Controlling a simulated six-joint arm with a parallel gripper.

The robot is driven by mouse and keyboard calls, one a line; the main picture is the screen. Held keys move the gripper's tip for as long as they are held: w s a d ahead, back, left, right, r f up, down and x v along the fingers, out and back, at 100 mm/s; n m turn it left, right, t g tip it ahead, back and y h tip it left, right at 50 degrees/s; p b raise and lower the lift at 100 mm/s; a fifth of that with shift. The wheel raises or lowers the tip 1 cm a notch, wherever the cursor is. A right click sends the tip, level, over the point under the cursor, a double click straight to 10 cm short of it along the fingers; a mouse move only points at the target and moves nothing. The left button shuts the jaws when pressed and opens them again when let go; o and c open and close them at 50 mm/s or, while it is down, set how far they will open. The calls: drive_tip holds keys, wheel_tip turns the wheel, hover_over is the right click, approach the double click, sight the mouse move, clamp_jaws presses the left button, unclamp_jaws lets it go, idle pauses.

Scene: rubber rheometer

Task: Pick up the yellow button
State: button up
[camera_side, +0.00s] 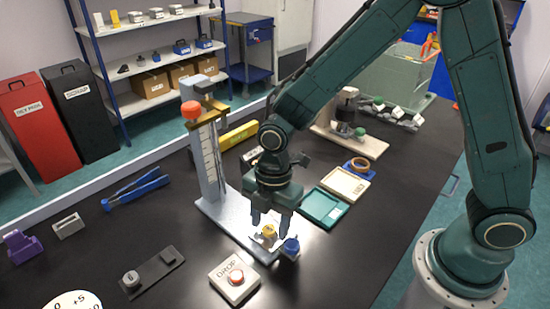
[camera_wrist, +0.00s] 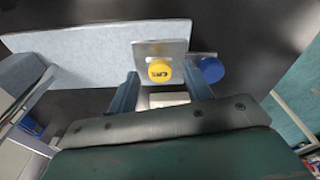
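The yellow button (camera_wrist: 160,71) is a round cap with dark lettering on a pale square plate (camera_wrist: 176,48), seen between and just beyond my fingers in the wrist view. In the side view the yellow button (camera_side: 269,231) is close below my gripper (camera_side: 268,222), partly hidden by a finger. In the wrist view my gripper (camera_wrist: 161,90) is open, with a finger on either side and nothing seen held between them. A blue knob (camera_wrist: 211,69) is right of the yellow button; it also shows in the side view (camera_side: 291,245).
A grey stand (camera_side: 216,190) with an orange top rises left of my gripper. A white DROP box (camera_side: 235,279) with a red button is in front. Teal (camera_side: 323,207) and cream (camera_side: 346,184) trays lie to the right.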

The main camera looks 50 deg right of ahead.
sight(270, 228)
drive_tip(key=c, duration=0.9)
drive_tip(key=shift+r, duration=0.1)
wheel_tip(270, 228, up, 20)
drive_tip(key=shift+f, duration=0.1)
idle(0.6)
